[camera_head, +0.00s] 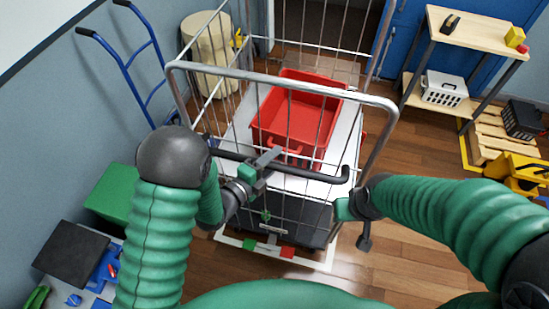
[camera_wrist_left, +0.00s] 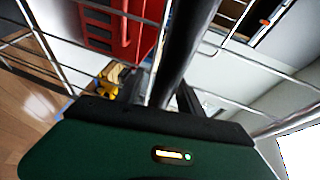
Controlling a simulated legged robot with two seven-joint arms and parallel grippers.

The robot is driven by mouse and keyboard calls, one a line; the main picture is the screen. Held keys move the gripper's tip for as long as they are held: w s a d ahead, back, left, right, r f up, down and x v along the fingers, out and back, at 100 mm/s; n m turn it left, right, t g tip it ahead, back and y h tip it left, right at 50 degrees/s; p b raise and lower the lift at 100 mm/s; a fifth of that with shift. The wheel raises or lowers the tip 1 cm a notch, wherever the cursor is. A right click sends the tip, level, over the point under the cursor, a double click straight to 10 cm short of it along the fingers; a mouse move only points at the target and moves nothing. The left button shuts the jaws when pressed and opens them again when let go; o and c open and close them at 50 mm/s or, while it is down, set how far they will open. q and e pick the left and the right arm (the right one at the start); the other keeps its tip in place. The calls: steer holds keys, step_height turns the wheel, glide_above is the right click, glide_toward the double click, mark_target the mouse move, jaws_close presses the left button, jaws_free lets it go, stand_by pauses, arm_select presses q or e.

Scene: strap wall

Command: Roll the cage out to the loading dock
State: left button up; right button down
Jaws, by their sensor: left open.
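The cage (camera_head: 225,71) is a grey tubular and wire frame standing in front of me. A red crate (camera_head: 305,90) rests inside it on a white surface (camera_head: 345,125). A dark handle bar (camera_head: 315,175) runs across its near side. My left gripper (camera_head: 270,160) is open at this bar. In the left wrist view the bar (camera_wrist_left: 185,45) runs down toward the gap between the dark fingers (camera_wrist_left: 158,92); whether they touch it I cannot tell. My right gripper (camera_head: 352,212) is near the cage's right near side; its fingers do not show clearly.
A blue hand truck (camera_head: 130,70) and green box (camera_head: 112,193) stand at the left. A beige drum (camera_head: 208,50) is behind the cage at left. A wooden shelf unit (camera_head: 470,28), pallet (camera_head: 490,135) and yellow items (camera_head: 515,170) stand at the right. Wooden floor (camera_head: 410,150) is clear between.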

arm_select(q)
steer(key=shift+w+d, duration=0.25)
steer(key=shift+d, duration=0.05)
jaws_close()
steer(key=shift+f, duration=0.1)
steer(key=shift+s+f, duration=0.1)
stand_by(1.1)
